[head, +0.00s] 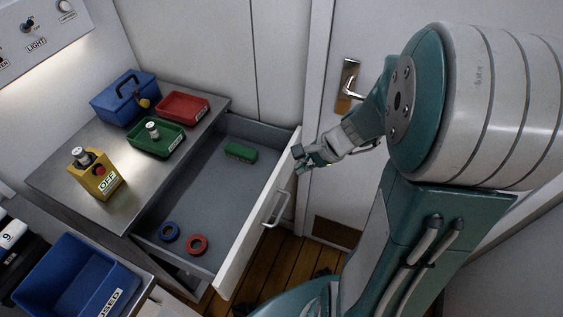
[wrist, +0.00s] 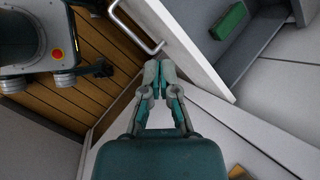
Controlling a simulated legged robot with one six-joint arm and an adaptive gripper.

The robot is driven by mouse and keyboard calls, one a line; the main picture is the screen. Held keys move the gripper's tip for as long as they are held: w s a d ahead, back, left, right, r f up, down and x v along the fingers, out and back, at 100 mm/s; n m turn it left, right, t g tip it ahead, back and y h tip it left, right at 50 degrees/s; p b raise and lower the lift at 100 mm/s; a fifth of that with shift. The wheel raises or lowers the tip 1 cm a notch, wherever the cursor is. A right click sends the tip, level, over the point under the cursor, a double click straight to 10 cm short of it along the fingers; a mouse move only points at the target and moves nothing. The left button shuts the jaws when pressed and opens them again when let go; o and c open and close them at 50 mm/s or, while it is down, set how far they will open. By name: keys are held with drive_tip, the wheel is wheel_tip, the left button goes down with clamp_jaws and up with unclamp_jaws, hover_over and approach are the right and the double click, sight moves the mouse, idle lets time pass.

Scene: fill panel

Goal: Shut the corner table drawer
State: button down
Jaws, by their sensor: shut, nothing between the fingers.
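The corner table drawer (head: 262,232) is pulled far out from under the metal corner table (head: 66,184). Its white front carries a metal bar handle (head: 277,210), and the handle also shows in the wrist view (wrist: 139,32). Inside the drawer lie a green block (head: 240,152), a blue ring (head: 169,231) and a red ring (head: 197,244). My gripper (head: 300,160) is at the far end of the drawer front, near its top edge. In the wrist view its fingertips (wrist: 159,80) are together and empty, beside the drawer front; contact cannot be told.
On the table stand a blue toolbox (head: 125,98), a red tray (head: 183,107), a green tray (head: 155,138) and a yellow OFF switch box (head: 96,174). A blue bin (head: 76,279) is at lower left. A white door (head: 375,38) with a metal handle stands behind my gripper.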

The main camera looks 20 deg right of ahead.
sight(282, 182)
drive_tip(key=w+d+f+m+t, duration=0.1)
drive_tip(key=d+f+m+t, duration=0.2)
drive_tip(key=d+f+m, duration=0.7)
drive_tip(key=x, duration=0.4)
drive_tip(key=a+x, duration=0.1)
drive_tip(key=x, duration=0.4)
drive_tip(key=r+x, duration=0.1)
drive_tip(key=x, duration=0.3)
drive_tip(key=shift+a+f, duration=0.1)
drive_tip(key=shift+a, duration=0.35)
drive_tip(key=shift+w+a, duration=0.5)
drive_tip(key=w+a, duration=1.9)
drive_tip(key=shift+w+a, duration=0.2)
drive_tip(key=shift+a, duration=0.05)
drive_tip(key=shift+w+a, duration=0.2)
drive_tip(key=shift+w, duration=0.05)
drive_tip(key=shift+d, duration=0.1)
